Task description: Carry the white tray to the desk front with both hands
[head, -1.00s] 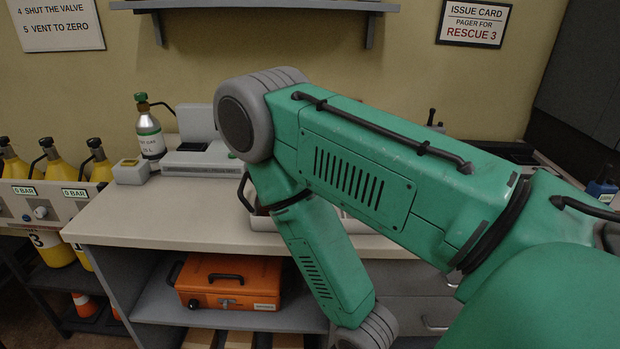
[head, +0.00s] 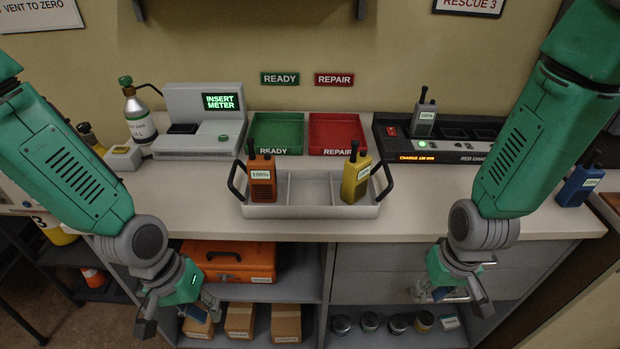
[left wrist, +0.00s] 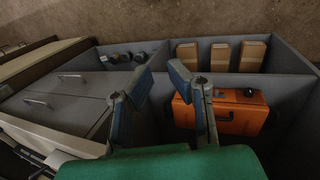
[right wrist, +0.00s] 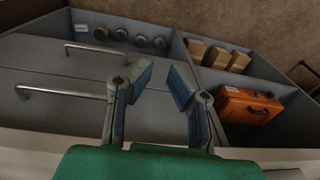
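The white tray (head: 315,211) lies on the desk near its front edge, with a black handle at each end. An orange radio (head: 262,182) stands in its left compartment and a yellow radio (head: 353,182) in its right one. The middle compartment looks empty. My left gripper (head: 178,316) is low in front of the desk, left of the tray; its fingers are apart and empty in the left wrist view (left wrist: 160,72). My right gripper (head: 447,296) is in front of the drawers, right of the tray and below the desk top; it is open and empty in the right wrist view (right wrist: 161,78).
Behind the tray are a green bin (head: 277,146), a red bin (head: 337,150), a meter station (head: 205,135) and a charger (head: 435,152). A blue radio (head: 577,187) stands at the right. Shelves below hold an orange case (head: 228,260). Bare desk (head: 200,195) flanks the tray.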

